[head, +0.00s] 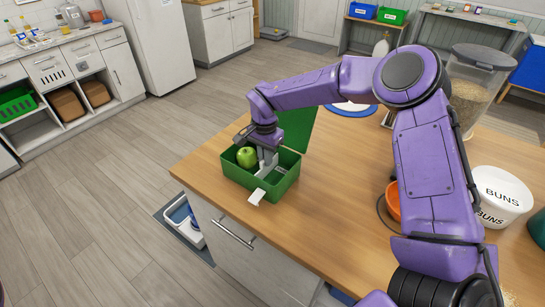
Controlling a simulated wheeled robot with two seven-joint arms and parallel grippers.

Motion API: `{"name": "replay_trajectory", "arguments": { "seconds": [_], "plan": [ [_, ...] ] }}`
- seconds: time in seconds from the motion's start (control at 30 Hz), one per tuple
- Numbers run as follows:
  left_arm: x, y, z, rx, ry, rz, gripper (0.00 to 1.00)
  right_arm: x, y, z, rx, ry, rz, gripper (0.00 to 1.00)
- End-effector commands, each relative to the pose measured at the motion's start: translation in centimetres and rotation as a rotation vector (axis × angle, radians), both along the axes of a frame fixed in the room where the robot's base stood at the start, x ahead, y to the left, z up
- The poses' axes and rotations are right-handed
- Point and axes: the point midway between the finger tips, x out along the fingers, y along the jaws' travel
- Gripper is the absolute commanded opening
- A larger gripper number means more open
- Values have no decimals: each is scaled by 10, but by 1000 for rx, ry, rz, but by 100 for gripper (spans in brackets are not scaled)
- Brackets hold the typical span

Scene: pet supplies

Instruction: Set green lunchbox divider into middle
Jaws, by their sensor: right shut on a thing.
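The green lunchbox (236,178) stands open near the left edge of the wooden table, its lid (298,125) raised at the back. A green apple (247,156) sits in its left part. My right gripper (267,166) points down into the middle of the box, just right of the apple, shut on the divider. The divider is mostly hidden by the fingers and box wall, so I cannot tell whether it is seated. My left gripper is out of view.
The wooden table (330,200) is clear right of the lunchbox. An orange bowl (393,201), a white BUNS tub (500,195) and a clear food container (470,95) stand farther right. A blue-rimmed plate (351,109) lies behind my right arm.

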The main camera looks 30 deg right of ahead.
Motion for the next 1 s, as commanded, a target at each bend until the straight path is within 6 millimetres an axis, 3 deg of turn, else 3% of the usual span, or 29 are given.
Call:
{"name": "replay_trajectory", "arguments": {
  "seconds": [0.2,0.3,0.67,1.0],
  "plan": [
    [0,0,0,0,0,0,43,1,0,1,0,-3,1,0],
    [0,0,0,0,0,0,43,1,0,1,0,-3,1,38],
    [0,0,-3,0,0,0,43,1,0,5,0,-3,1,38],
    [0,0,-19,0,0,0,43,1,0,80,0,-6,0,38]
  ]
}}
